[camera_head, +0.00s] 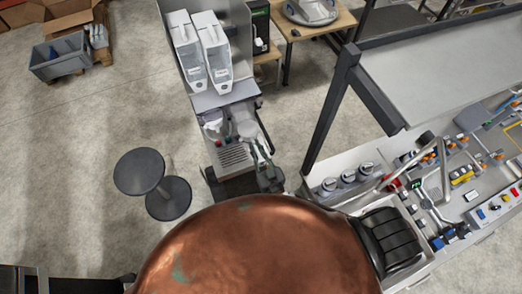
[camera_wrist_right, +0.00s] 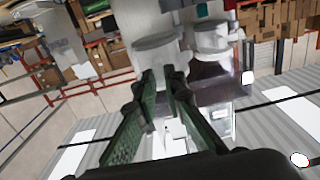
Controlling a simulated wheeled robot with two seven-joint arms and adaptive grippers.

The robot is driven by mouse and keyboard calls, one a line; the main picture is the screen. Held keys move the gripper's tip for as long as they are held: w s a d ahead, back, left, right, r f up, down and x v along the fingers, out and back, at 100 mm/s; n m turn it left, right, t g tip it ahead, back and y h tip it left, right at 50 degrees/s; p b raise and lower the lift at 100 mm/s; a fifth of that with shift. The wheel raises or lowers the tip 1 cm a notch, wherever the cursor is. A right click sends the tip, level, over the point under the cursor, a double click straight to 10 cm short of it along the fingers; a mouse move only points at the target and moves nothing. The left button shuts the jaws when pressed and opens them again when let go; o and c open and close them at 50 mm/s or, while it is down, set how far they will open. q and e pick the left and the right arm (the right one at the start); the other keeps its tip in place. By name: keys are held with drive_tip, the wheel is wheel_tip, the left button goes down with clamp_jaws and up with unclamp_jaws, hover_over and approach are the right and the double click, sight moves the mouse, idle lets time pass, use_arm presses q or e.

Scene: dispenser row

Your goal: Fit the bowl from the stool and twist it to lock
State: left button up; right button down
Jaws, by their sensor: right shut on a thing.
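Two white dispensers (camera_head: 188,55) stand side by side on a grey stand. The right-hand dispenser (camera_head: 216,55) is nearer my right arm. My right gripper (camera_head: 253,138) is in front of the stand, its fingers shut on a pale grey bowl (camera_head: 243,121). In the right wrist view, the green fingers (camera_wrist_right: 161,74) meet the rim side of this bowl (camera_wrist_right: 157,48). I cannot tell whether the bowl is seated in the dispenser. Another light, rounded part (camera_wrist_right: 214,38) is beside it. The dark round stool (camera_head: 138,171) has a bare top. My left gripper is not in view.
A large copper-coloured dome (camera_head: 265,250) fills the front of the head view. A workbench with a dark-framed panel (camera_head: 435,65) and several small parts stands at right. A grey crate (camera_head: 60,58) is at the far left. Floor around the stool is clear.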

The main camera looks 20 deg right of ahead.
sight(254, 143)
drive_tip(key=shift+w+r+b, duration=0.1)
drive_tip(key=shift+w+b, duration=0.3)
drive_tip(key=shift+w, duration=0.55)
drive_tip(key=shift+w+b, duration=0.4)
drive_tip(key=shift+w, duration=0.3)
drive_tip(key=shift+w+b, duration=0.6)
drive_tip(key=shift+w, duration=0.35)
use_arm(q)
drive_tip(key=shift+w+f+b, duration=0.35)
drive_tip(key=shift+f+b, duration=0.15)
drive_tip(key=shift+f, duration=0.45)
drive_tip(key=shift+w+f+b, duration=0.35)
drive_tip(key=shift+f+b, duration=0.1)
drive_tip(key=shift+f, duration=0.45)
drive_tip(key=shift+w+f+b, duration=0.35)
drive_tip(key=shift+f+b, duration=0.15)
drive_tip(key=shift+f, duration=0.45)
use_arm(e)
drive_tip(key=shift+w+a, duration=0.15)
drive_tip(key=shift+w, duration=2.4)
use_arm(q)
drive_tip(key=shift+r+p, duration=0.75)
use_arm(e)
drive_tip(key=shift+s, duration=0.1)
